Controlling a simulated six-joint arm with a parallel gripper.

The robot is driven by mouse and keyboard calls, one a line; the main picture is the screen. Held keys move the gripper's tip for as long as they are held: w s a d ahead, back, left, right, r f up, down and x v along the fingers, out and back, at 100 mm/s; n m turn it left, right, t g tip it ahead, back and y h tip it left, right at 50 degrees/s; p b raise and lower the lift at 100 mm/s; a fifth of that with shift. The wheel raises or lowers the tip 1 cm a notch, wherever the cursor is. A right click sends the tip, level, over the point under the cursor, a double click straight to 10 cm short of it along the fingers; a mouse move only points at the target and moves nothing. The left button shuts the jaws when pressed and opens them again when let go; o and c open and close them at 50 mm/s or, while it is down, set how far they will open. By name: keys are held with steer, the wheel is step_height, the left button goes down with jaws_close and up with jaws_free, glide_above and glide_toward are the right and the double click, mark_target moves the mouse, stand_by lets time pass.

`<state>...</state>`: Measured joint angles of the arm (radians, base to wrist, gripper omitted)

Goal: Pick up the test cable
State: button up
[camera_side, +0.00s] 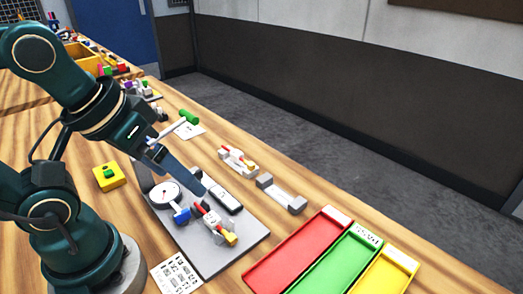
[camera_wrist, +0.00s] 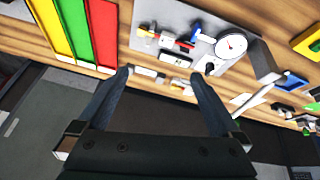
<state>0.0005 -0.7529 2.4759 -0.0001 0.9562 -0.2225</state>
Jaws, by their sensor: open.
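I cannot tell for sure which thing is the test cable. A piece with red, white and yellow parts (camera_side: 217,224) lies on the grey plate (camera_side: 232,259), and it also shows in the wrist view (camera_wrist: 165,38). A similar red, white and yellow piece (camera_side: 238,161) lies off the plate on the table. My gripper (camera_side: 203,188) reaches down over the plate in the side view, near a dark oblong object (camera_side: 226,200). In the wrist view my gripper (camera_wrist: 160,73) has its two fingers wide apart, with nothing held between them.
A round white dial (camera_side: 164,195) and a blue part (camera_side: 182,215) are on the plate. Red (camera_side: 298,251), green (camera_side: 335,265) and yellow (camera_side: 385,273) trays stand at the right. A grey-ended bracket (camera_side: 281,194) lies behind. A yellow block (camera_side: 109,176) is near my arm.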

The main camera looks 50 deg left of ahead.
steer(key=shift+w+f+m, duration=0.1)
steer(key=shift+f+m, duration=0.1)
steer(key=shift+m, duration=0.6)
steer(key=shift+w+r+m, duration=0.1)
steer(key=shift+w+m, duration=0.1)
steer(key=shift+m, duration=0.3)
steer(key=c, duration=0.6)
steer(key=shift+o, duration=0.2)
steer(key=m+g, duration=0.4)
steer(key=m, duration=1.4)
glide_above(214, 219)
step_height(214, 219, down, 8)
steer(key=shift+r, duration=0.1)
steer(key=shift+s+f+g, duration=0.15)
steer(key=shift+f+g, duration=0.15)
steer(key=shift+f, duration=2.7)
